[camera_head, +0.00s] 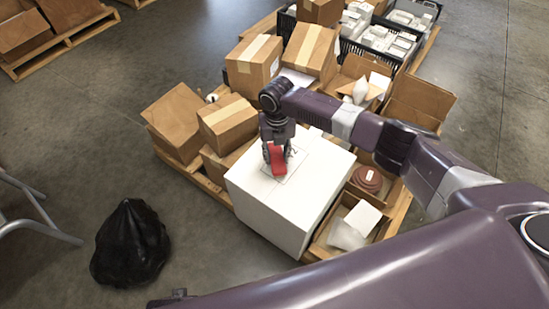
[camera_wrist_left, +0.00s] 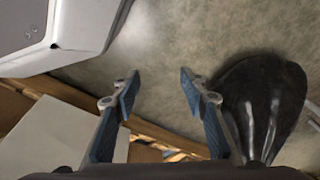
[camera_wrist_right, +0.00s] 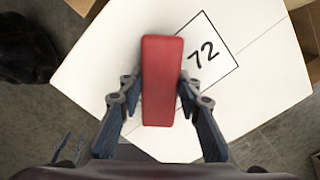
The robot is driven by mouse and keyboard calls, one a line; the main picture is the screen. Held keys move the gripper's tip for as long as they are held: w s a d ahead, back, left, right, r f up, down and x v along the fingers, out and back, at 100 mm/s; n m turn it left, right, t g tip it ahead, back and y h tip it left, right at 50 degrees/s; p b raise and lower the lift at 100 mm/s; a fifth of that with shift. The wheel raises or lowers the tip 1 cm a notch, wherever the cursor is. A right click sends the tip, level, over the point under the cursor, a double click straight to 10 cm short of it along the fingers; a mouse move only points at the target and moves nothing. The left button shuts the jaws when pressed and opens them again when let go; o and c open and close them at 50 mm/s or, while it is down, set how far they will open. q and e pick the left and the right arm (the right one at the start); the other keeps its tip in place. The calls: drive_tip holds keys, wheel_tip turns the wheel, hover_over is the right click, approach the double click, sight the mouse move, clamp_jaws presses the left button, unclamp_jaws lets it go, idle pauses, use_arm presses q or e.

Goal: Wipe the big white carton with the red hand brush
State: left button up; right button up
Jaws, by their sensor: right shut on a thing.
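The big white carton (camera_head: 285,205) stands at the front of the pallet, its top marked with a framed label. In the right wrist view its white top (camera_wrist_right: 120,60) shows the number 72. My right gripper (camera_head: 275,148) is shut on the red hand brush (camera_head: 277,160), over the carton's top. The red brush (camera_wrist_right: 161,80) sits between the fingers in the right wrist view, beside the label; whether it touches the carton I cannot tell. My left gripper (camera_wrist_left: 160,78) is open and empty, with floor showing between its fingers.
Brown cartons (camera_head: 228,120) crowd the pallet behind and left of the white carton. An open box (camera_head: 345,225) is at its right. A black bag (camera_head: 130,243) lies on the floor at left, near a metal frame (camera_head: 40,215). Floor between bag and pallet is clear.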

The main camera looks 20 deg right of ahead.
sight(294, 143)
drive_tip(key=shift+w+d+f+b, duration=0.1)
drive_tip(key=shift+w+d+b, duration=0.4)
drive_tip(key=shift+d, duration=0.25)
drive_tip(key=shift+w+d+b, duration=0.45)
drive_tip(key=shift+w+d, duration=0.15)
drive_tip(key=shift+d, duration=0.15)
drive_tip(key=shift+w+d+b, duration=0.6)
drive_tip(key=shift+w+d, duration=0.1)
drive_tip(key=shift+d, duration=0.15)
drive_tip(key=shift+w+d+b, duration=0.35)
drive_tip(key=shift+d+b, duration=0.1)
drive_tip(key=shift+w+d+b, duration=0.35)
drive_tip(key=shift+d+b, duration=0.05)
drive_tip(key=shift+b, duration=0.05)
use_arm(q)
wheel_tip(294, 143, up, 21)
drive_tip(key=w+t+b, duration=0.1)
drive_tip(key=w, duration=0.1)
drive_tip(key=shift+f, duration=0.2)
use_arm(e)
drive_tip(key=shift+w+d+f, duration=0.1)
drive_tip(key=shift+w+d, duration=0.3)
drive_tip(key=shift+d, duration=0.25)
